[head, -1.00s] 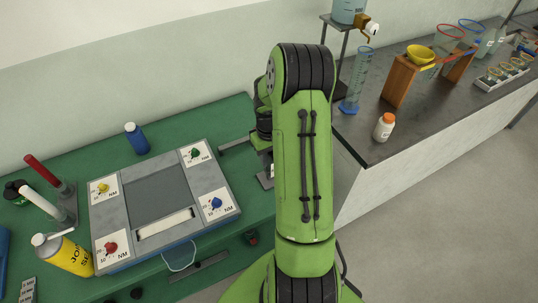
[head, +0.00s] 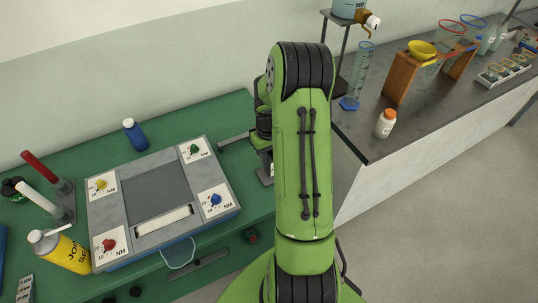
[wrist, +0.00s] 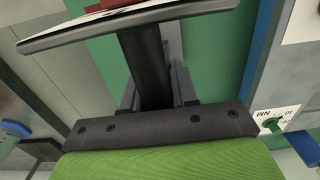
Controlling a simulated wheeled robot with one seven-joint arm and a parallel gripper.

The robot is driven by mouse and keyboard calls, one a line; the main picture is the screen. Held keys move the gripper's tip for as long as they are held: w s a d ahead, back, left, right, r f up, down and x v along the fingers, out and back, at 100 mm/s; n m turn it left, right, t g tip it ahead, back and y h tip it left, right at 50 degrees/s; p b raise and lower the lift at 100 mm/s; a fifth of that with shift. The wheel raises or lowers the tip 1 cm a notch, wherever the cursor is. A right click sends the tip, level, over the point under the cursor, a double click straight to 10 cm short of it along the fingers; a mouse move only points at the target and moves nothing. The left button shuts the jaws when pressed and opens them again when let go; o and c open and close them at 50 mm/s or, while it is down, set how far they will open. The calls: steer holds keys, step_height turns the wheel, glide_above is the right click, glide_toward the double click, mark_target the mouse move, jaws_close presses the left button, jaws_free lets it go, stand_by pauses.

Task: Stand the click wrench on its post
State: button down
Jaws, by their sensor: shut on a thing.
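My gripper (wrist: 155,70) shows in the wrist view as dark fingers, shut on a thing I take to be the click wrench. What shows of it is a pale flat piece (wrist: 130,22) with a dark rim and a bit of red, across the top of the view. In the head view my green arm hides the fingertips and most of the held thing. A grey torque station (head: 155,190) on the green bench bears yellow (head: 101,184), green (head: 194,149), blue (head: 215,199) and red (head: 109,244) knobs on white NM cards. I cannot tell which post is the wrench's.
A blue bottle (head: 134,133) stands behind the station. A red handle (head: 40,166), a white handle (head: 40,197) and a yellow can (head: 62,251) are at left. A dark bar (head: 236,142) lies beside my arm. The grey counter (head: 365,145) at right bears a white bottle (head: 385,123).

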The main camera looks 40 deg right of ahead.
steer(key=shift+f+b, duration=0.55)
steer(key=shift+f, duration=0.15)
steer(key=c, duration=0.8)
jaws_free()
step_height(320, 180, up, 16)
steer(key=shift+w+f+p, duration=0.1)
steer(key=shift+p, duration=0.95)
